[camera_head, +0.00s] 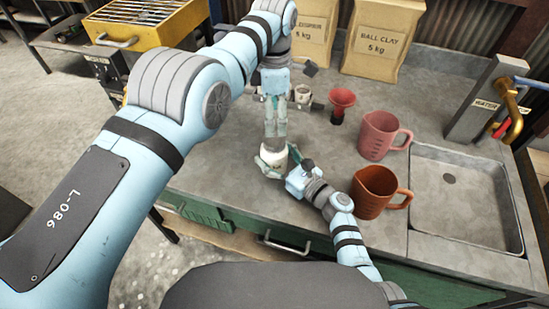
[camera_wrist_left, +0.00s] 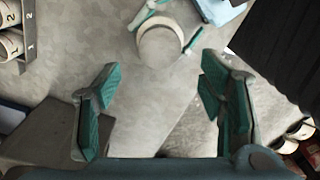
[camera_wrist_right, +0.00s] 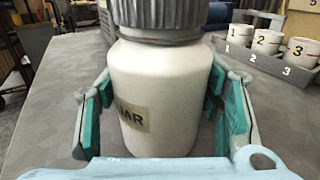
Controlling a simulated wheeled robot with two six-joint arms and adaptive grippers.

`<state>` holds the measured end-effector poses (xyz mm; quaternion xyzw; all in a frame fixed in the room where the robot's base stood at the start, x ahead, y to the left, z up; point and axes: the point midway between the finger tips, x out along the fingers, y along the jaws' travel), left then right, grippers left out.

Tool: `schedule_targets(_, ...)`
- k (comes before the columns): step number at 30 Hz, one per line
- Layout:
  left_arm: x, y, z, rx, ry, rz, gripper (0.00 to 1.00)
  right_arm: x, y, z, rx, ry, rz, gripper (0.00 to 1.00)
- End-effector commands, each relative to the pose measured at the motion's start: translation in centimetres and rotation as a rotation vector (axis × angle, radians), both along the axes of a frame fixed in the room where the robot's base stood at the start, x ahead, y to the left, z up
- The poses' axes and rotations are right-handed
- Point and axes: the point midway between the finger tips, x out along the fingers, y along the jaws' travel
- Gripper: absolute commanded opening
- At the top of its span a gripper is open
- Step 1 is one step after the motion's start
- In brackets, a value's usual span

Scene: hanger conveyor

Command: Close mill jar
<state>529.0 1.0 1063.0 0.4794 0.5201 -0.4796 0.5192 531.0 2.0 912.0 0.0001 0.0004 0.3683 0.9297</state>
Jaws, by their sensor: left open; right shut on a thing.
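The white jar (camera_head: 273,157) stands on the grey counter. In the right wrist view the jar (camera_wrist_right: 160,95) is upright with its label facing the camera, and a grey ribbed lid (camera_wrist_right: 170,12) sits at its top; whether the lid is tight I cannot tell. My right gripper (camera_wrist_right: 160,110) is shut around the jar's body. My left gripper (camera_head: 276,126) hangs above the jar, pointing down. In the left wrist view the left gripper's (camera_wrist_left: 163,95) fingers are wide apart and empty, with the jar's round top (camera_wrist_left: 160,46) beyond them.
A red funnel (camera_head: 341,103), a pink jug (camera_head: 380,137) and a brown jug (camera_head: 372,190) stand right of the jar, before the sink (camera_head: 468,195). Paper bags (camera_head: 383,45) stand behind. Numbered cups (camera_wrist_right: 268,42) sit in a rack (camera_wrist_right: 262,64).

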Motion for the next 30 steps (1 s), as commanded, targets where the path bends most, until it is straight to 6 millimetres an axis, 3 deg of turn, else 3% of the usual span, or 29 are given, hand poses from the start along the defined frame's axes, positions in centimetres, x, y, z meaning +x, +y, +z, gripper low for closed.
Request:
schedule_targets(12, 0.0, -0.1, -6.3, -0.003, 0.0, -0.002, 0.63, 0.0, 0.0, 0.1, 0.001, -0.001, 0.0, 0.0)
schedule_targets(24, -0.1, 0.1, -7.3, -0.001, -0.001, 0.0, 0.63, 0.0, 0.0, 0.1, 0.001, -0.001, 0.0, 0.0)
schedule_targets(25, -0.1, 0.1, -7.3, -0.001, -0.001, 0.0, 0.62, 0.0, 0.0, 0.1, 0.001, -0.001, 0.0, 0.0)
schedule_targets(30, -0.1, 0.0, -7.3, -0.001, -0.001, -0.001, 0.34, 0.0, 0.0, 0.1, 0.001, -0.001, 0.0, 0.0)
